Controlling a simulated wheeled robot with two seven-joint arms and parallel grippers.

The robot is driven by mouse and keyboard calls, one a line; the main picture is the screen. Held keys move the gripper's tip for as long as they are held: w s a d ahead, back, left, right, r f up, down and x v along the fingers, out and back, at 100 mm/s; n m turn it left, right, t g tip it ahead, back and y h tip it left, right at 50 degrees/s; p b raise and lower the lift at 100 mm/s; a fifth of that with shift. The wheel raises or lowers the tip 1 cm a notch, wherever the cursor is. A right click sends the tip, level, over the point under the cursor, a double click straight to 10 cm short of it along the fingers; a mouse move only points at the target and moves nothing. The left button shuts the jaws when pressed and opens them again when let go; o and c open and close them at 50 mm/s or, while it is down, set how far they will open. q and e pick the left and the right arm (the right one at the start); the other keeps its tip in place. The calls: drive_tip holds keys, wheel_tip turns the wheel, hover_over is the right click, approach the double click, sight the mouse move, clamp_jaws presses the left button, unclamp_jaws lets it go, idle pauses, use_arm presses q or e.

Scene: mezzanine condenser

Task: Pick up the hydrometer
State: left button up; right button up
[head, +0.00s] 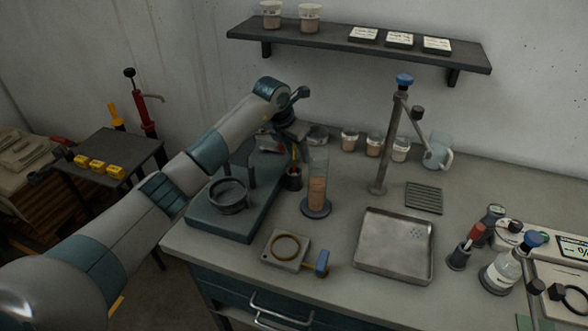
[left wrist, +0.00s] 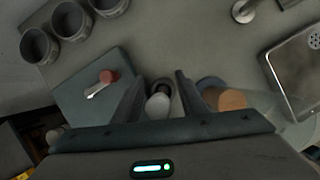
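My left gripper (head: 294,146) points down over the bench, above a small dark holder (head: 293,180). A thin upright stem with red and yellow on it, seemingly the hydrometer (head: 294,154), rises from this holder, partly hidden by the gripper. In the left wrist view the two fingers of my left gripper (left wrist: 158,82) are spread apart. A pale rounded thing (left wrist: 158,104) shows in the gap between them; I cannot tell that it is touched. A glass cylinder (head: 317,182) of brown liquid stands close on the right. My right gripper is not in view.
A teal-based stand (head: 222,218) is left of the holder, under my arm. A clamp stand (head: 387,145), metal tray (head: 394,246) and ring plate (head: 285,250) are nearby. Several cups (head: 373,145) line the back. A shelf (head: 360,46) hangs above.

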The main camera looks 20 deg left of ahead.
use_arm(q)
drive_tip(key=shift+d+f, duration=0.1)
drive_tip(key=shift+f, duration=0.2)
clamp_jaws()
